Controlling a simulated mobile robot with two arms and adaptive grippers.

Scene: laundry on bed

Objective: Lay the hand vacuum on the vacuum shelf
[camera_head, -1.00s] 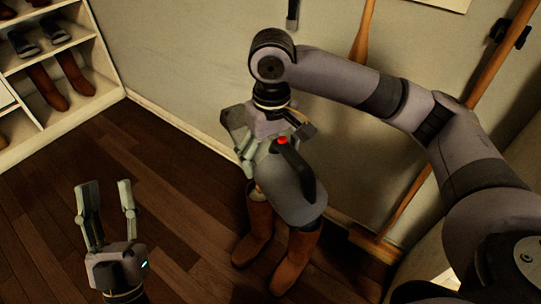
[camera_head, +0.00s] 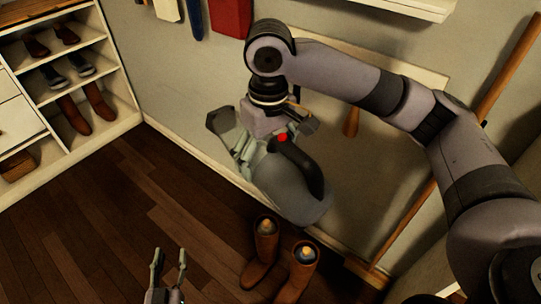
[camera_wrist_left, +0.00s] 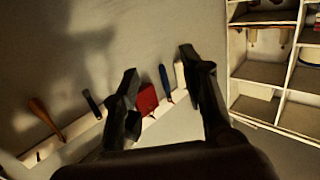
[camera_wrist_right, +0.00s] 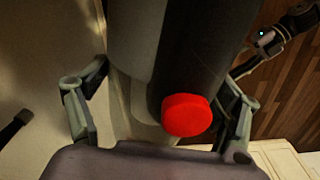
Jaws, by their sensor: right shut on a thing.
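The hand vacuum (camera_head: 290,188) has a grey body, a black handle and a red button. My right gripper (camera_head: 245,155) is shut on it and holds it in the air near the wall, above the boots. In the right wrist view the vacuum (camera_wrist_right: 187,115) lies between the two fingers of the gripper (camera_wrist_right: 158,105). A pale shelf (camera_head: 405,8) juts from the wall at the top right; its top is mostly out of view. I cannot tell if it is the vacuum shelf. My left gripper (camera_head: 170,265) is open and empty, low over the floor.
Brown boots (camera_head: 262,250) stand on the wood floor below the vacuum. A shoe cabinet (camera_head: 120,115) stands at the left. A broom (camera_head: 430,185) leans at the right. A red item (camera_head: 231,18) hangs on the wall. The floor at centre left is clear.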

